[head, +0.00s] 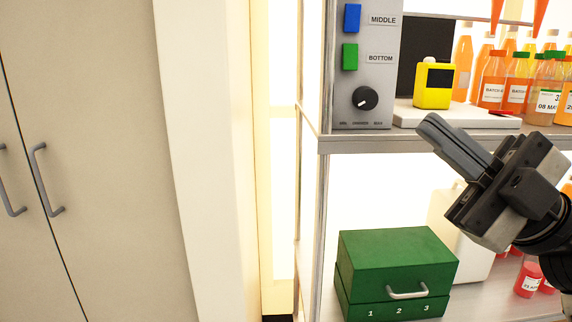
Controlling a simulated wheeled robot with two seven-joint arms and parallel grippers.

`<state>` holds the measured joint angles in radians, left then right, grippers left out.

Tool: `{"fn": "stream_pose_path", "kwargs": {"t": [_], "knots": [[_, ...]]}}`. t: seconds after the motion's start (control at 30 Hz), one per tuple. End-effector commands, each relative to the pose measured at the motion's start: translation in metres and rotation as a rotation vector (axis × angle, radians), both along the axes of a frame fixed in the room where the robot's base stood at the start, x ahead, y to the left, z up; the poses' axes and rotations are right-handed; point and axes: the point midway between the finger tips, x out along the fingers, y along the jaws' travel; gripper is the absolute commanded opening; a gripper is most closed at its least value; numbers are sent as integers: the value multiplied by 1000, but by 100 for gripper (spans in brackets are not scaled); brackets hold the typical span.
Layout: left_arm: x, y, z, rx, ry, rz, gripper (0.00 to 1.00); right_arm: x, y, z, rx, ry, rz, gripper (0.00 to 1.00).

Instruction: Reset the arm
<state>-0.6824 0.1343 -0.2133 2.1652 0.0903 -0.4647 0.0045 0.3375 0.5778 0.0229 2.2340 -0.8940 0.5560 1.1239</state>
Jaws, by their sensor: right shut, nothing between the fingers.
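My right gripper (428,127) comes in from the right edge, in front of the shelf unit. Its dark fingers are shut together with nothing between them and point up and to the left. They overlap the front edge of the upper shelf (350,143) in the picture; I cannot tell how far apart they are in depth. My left gripper is not in view.
A green box (390,258) with a handle stands on the lower shelf by a white container (446,215). Above are a control panel (367,70), a yellow device (434,85) and several juice bottles (490,82). A cabinet (90,130) fills the left.

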Motion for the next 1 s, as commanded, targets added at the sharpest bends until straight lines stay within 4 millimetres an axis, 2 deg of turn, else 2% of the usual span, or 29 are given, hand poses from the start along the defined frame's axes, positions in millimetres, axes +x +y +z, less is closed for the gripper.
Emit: {"fn": "stream_pose_path", "kwargs": {"t": [0.03, 0.07, 0.13, 0.2, 0.27, 0.3, 0.37, 0.43, 0.5, 0.6, 0.7, 0.8, 0.9, 1.0], "knots": [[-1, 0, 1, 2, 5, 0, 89, 17, -7, -29, 129, 117, -31, 0], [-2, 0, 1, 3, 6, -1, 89, 27, -12, -46, 196, 182, -65, 0], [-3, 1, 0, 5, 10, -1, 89, 46, -23, -95, 327, 353, -164, 0], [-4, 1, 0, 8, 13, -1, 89, 58, -31, -146, 406, 519, -263, 0], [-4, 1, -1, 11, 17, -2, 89, 60, -34, -192, 444, 662, -344, 0], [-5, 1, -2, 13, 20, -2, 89, 59, -35, -222, 458, 756, -395, 0], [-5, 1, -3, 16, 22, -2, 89, 51, -34, -268, 465, 901, -464, 0], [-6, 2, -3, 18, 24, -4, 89, 36, -29, -319, 454, 1065, -532, 0], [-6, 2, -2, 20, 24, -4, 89, 14, -22, -365, 429, 1222, -584, 0], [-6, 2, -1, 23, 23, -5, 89, -22, -8, -418, 377, 1418, -628, 0], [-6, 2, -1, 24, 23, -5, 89, -54, 5, -453, 327, 1564, -646, 0], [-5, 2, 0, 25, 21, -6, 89, -75, 14, -471, 293, 1651, -646, 0], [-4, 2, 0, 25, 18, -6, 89, -85, 19, -479, 275, 1690, -645, 0], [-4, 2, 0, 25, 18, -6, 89, -86, 19, -480, 274, 1692, -645, 0]]}}
